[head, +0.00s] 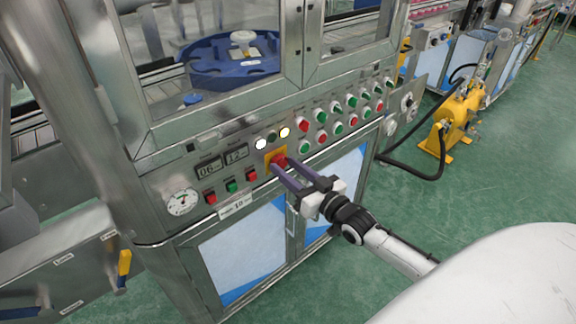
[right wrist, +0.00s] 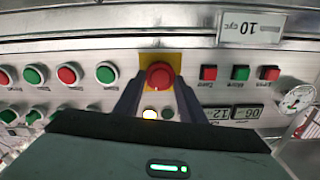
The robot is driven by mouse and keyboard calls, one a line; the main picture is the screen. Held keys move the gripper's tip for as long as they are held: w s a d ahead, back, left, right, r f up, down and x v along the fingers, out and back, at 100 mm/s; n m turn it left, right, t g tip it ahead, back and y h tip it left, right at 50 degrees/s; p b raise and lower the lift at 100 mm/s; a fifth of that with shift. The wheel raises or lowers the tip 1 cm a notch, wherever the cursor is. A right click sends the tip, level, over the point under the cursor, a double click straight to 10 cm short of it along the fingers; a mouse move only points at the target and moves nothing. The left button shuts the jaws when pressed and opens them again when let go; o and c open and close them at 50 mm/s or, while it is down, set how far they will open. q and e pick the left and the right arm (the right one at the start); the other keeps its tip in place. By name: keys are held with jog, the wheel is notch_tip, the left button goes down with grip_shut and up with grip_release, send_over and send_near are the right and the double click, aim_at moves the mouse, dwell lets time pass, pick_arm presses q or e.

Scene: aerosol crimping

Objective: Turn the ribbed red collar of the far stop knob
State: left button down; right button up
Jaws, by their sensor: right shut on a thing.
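The red stop knob (head: 279,160) sits on a yellow square plate on the metal control panel. It also shows in the right wrist view (right wrist: 159,76), round and red, in front of its yellow plate (right wrist: 174,59). My right gripper (head: 278,166) reaches the panel from the lower right, and its two fingers are shut on the knob, one on each side. In the right wrist view the fingertips (right wrist: 159,85) flank the knob. The ribs of the collar are too small to make out. My left gripper is in neither view.
Red and green buttons (head: 232,186) and two displays (head: 222,162) lie left of the knob. Several buttons and switches (head: 337,128) lie to its right. A gauge (head: 183,202) is at the panel's left end. A yellow pump (head: 456,118) stands on the green floor.

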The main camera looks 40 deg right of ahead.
jog(key=shift+m+p, duration=0.35)
jog(key=shift+m, duration=1.35)
jog(key=o, duration=1)
jog(key=shift+o, duration=0.2)
jog(key=s, duration=1)
jog(key=shift+s+d+p, duration=0.15)
jog(key=shift+d+p, duration=0.15)
jog(key=shift+d, duration=0.15)
